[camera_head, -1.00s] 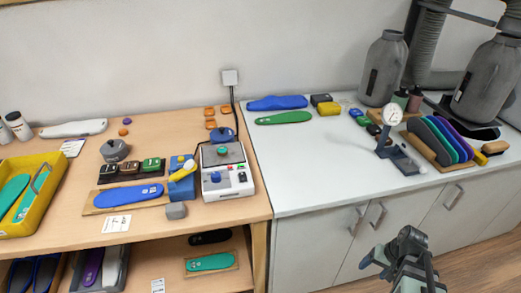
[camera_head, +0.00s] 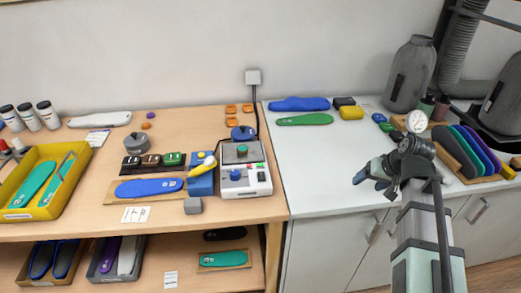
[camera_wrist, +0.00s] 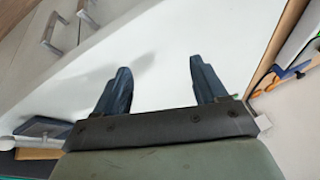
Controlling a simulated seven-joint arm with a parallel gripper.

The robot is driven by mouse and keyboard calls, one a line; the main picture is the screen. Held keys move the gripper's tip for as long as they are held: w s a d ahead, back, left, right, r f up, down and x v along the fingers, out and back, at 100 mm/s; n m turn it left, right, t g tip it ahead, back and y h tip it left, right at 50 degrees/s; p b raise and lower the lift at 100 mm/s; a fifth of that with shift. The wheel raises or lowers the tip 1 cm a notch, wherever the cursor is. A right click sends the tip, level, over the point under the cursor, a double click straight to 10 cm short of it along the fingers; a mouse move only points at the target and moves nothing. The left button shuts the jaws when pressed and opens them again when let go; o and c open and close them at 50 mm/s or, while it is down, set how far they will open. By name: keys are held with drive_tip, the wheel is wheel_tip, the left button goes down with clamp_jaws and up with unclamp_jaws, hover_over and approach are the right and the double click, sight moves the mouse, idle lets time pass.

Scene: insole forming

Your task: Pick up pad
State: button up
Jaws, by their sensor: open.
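My gripper (camera_head: 370,174) is over the front part of the white counter, open and empty. In the wrist view its two dark fingers (camera_wrist: 161,82) stand wide apart, with only white surface between them. I cannot tell which thing is the pad. A green insole shape (camera_head: 305,120) and a blue one (camera_head: 299,104) lie flat at the counter's back left, apart from my gripper. Small black (camera_head: 344,102) and yellow (camera_head: 352,112) blocks sit to their right. A blue insole (camera_head: 149,187) lies on a board on the wooden bench.
A dial gauge (camera_head: 416,122) and a rack of upright insoles (camera_head: 468,150) stand right of my gripper, partly behind my arm. Grey canisters (camera_head: 410,75) stand behind. A machine with a green knob (camera_head: 243,170) is on the wooden bench. The counter's front left is clear.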

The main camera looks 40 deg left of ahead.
drive_tip(key=s+a+r+n, duration=0.2)
drive_tip(key=a+r, duration=0.1)
drive_tip(key=a, duration=0.7)
drive_tip(key=s+a+r+n, duration=0.1)
drive_tip(key=a+r, duration=0.2)
drive_tip(key=a, duration=0.7)
drive_tip(key=n+h, duration=0.1)
drive_tip(key=n, duration=0.1)
approach(243, 148)
drive_tip(key=x, duration=0.8)
drive_tip(key=shift+s+f, duration=0.1)
drive_tip(key=shift+f, duration=0.05)
drive_tip(key=c, duration=1.1)
drive_tip(key=shift+c, duration=0.2)
drive_tip(key=shift+r, duration=0.2)
